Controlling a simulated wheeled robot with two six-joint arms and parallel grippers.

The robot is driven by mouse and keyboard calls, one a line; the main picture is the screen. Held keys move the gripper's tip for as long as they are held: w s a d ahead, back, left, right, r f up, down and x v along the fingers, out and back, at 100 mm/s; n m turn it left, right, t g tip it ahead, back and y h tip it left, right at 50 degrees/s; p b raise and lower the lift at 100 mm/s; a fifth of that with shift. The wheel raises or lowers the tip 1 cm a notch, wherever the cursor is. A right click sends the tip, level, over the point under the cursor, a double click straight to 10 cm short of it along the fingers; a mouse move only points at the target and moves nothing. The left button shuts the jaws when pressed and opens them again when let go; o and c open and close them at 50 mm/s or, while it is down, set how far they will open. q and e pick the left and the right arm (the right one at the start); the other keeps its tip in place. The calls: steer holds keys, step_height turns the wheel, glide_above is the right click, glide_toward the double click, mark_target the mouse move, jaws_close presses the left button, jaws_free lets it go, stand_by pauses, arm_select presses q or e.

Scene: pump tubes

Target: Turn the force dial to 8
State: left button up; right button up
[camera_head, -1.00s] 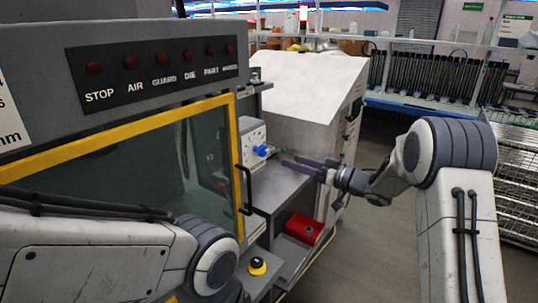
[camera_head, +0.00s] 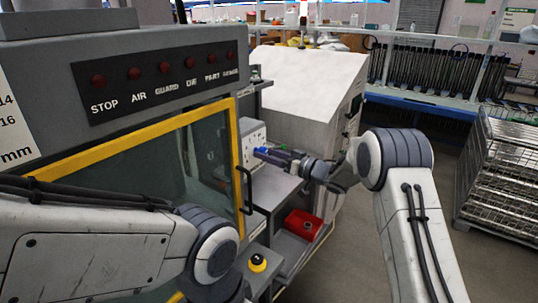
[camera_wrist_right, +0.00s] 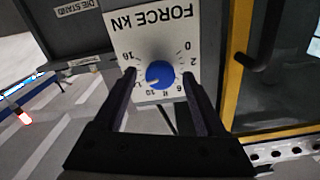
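The force dial is a blue round knob (camera_wrist_right: 159,74) on a white panel (camera_wrist_right: 150,38) marked FORCE kN, with numbers around it from 0 to 16. A small pale mark shows on the knob's lower left edge; I cannot tell for sure which number it points to. My right gripper (camera_wrist_right: 160,80) is open, with one dark finger on each side of the knob and gaps visible. In the head view the right gripper (camera_head: 278,156) reaches left to the white panel (camera_head: 254,138), partly hiding the blue dial (camera_head: 261,150). My left gripper is out of view.
A yellow-framed guard door (camera_head: 120,147) with a dark handle (camera_head: 245,190) stands left of the panel. A grey shelf (camera_head: 277,187) lies below the right gripper, with a red bin (camera_head: 303,225) lower down. A yellow-and-black button (camera_head: 258,262) is at the front.

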jaws_close()
steer(key=shift+n+b, duration=7.4)
steer(key=shift+b, duration=0.9)
steer(key=shift+o, duration=1.2)
jaws_free()
